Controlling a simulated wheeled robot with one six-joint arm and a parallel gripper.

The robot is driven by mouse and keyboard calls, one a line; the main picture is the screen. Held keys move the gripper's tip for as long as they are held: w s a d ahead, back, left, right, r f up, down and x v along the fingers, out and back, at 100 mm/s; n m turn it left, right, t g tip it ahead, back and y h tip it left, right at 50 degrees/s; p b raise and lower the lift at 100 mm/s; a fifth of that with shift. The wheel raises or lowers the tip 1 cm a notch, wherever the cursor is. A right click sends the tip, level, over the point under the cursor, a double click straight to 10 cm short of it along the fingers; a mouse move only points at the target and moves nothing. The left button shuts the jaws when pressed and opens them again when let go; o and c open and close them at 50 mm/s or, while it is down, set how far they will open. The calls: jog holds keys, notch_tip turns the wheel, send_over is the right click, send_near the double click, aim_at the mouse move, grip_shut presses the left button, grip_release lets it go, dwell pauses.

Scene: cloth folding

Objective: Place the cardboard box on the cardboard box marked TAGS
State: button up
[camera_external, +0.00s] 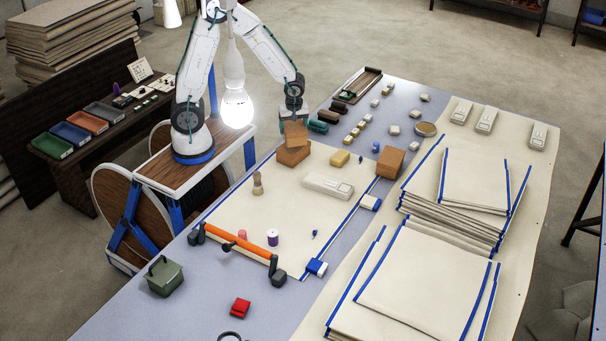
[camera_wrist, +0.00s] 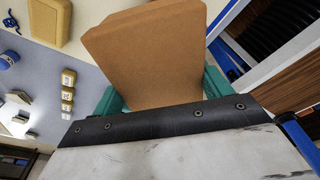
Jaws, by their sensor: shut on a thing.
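A small cardboard box (camera_external: 296,134) is in my gripper (camera_external: 294,119), which is shut on it. In the wrist view the brown cardboard (camera_wrist: 150,55) fills the space between the green fingers (camera_wrist: 162,92). A larger cardboard box (camera_external: 292,155) lies directly below the held box, at the far left of the cream cloth. The held box looks slightly tilted; I cannot tell whether the two touch. Another cardboard box (camera_external: 390,162) stands at the cloth's right side. No TAGS marking is readable on any box.
The cream cloth (camera_external: 240,215) carries a yellow block (camera_external: 339,158), a white device (camera_external: 327,186) and a wooden figure (camera_external: 257,184). An orange bar (camera_external: 237,241) crosses its near edge. Stacked cloths (camera_external: 430,280) fill the right. Small blocks and dark tools lie behind the boxes.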

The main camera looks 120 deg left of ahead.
aim_at(294, 127)
jog(key=shift+f, duration=1.65)
jog(key=shift+f, duration=0.1)
jog(key=o, duration=1.2)
jog(key=r, duration=0.4)
jog(key=w+d+r, duration=0.1)
jog(key=r, duration=0.7)
jog(key=shift+w+d, duration=0.15)
jog(key=shift+r, duration=0.1)
